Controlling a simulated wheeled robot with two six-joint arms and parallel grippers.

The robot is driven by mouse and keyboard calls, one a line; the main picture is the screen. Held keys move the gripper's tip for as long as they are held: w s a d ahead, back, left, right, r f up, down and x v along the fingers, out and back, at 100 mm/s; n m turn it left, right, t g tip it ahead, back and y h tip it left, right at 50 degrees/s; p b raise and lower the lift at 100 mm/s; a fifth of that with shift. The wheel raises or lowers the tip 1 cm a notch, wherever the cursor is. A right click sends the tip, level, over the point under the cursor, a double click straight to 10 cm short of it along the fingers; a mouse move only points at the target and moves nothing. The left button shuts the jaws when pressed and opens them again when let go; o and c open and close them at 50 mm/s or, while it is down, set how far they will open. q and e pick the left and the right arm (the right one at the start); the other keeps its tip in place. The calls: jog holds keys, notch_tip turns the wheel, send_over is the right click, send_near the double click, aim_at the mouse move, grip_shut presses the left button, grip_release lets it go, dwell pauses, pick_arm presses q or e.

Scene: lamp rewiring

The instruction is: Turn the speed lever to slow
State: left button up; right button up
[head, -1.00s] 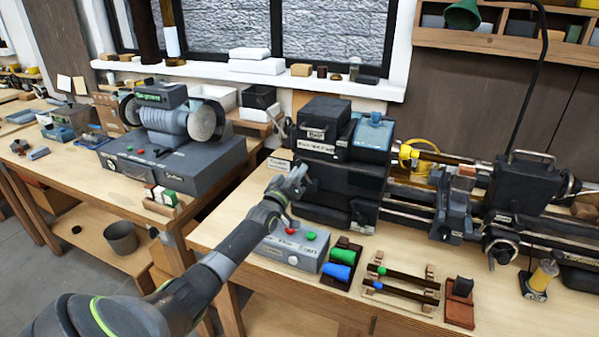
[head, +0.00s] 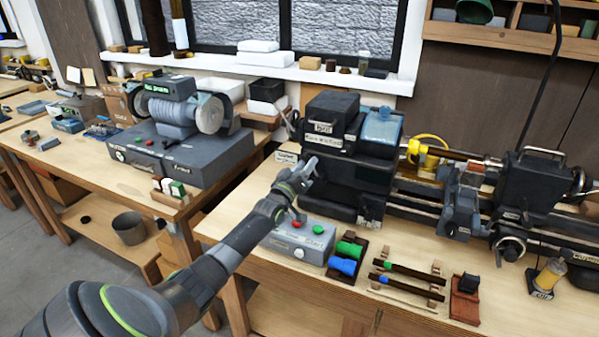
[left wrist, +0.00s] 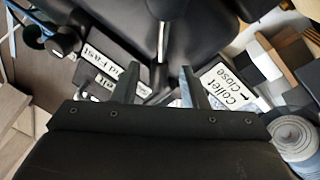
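The lathe headstock (head: 338,170) is a dark block on the bench in the head view. My left gripper (head: 311,165) is at its front left side. In the left wrist view my left gripper (left wrist: 160,82) has its two fingers apart. An upside-down label ending in "Fast" (left wrist: 104,62) lies left of the rod. A "Collet Close" label (left wrist: 230,86) lies right of it. My right gripper is not in view.
A bench grinder (head: 175,118) stands on the left bench. A dark round knob (left wrist: 65,42) sits at upper left in the wrist view.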

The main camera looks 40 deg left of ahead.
pick_arm(q)
jog(key=p+v, duration=0.3)
jog(key=v, duration=1.4)
jog(key=shift+s, duration=0.15)
jog(key=shift+f, duration=0.2)
